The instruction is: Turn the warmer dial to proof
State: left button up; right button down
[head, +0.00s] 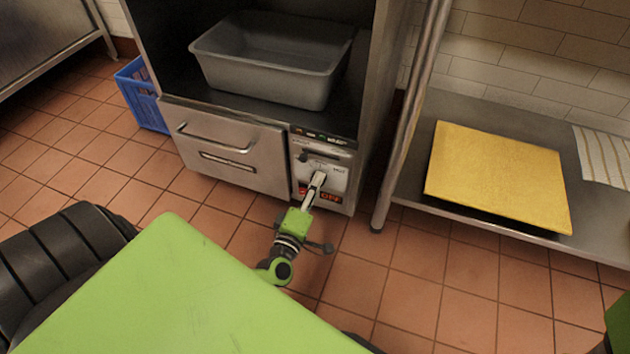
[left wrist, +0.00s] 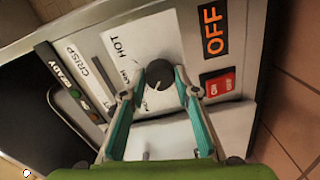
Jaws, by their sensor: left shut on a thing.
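The warmer (head: 232,155) is a steel cabinet with a drawer and a control panel (head: 338,160) at its lower right. The black dial (left wrist: 165,76) sits on a white plate on that panel; HOT is readable beside it, and the lettering near the fingers is partly covered. My left gripper (head: 315,182) reaches the panel in the head view. In the left wrist view its teal-lined fingers (left wrist: 160,90) are closed on the dial from both sides. The dial's pointer setting cannot be read clearly. The display (left wrist: 213,30) reads OFF. My right gripper does not show.
A red switch (left wrist: 220,84) is beside the dial. A grey tub (head: 265,65) sits in the warmer's open bay. A steel table with a yellow board (head: 498,175) stands to the right, its leg close to the warmer. A blue crate (head: 140,95) is at the left.

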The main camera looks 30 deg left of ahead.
aim_at(320, 150)
pick_arm(q)
jog(key=o, duration=1.1)
jog(key=o, duration=0.6)
jog(key=r, duration=1)
jog(key=shift+a+r, duration=0.1)
jog(key=shift+a, duration=0.1)
jog(key=shift+w+r, duration=0.1)
jog(key=shift+r, duration=0.1)
jog(key=c, duration=0.6)
jog(key=shift+d+f, duration=0.15)
jog(key=shift+f, duration=0.05)
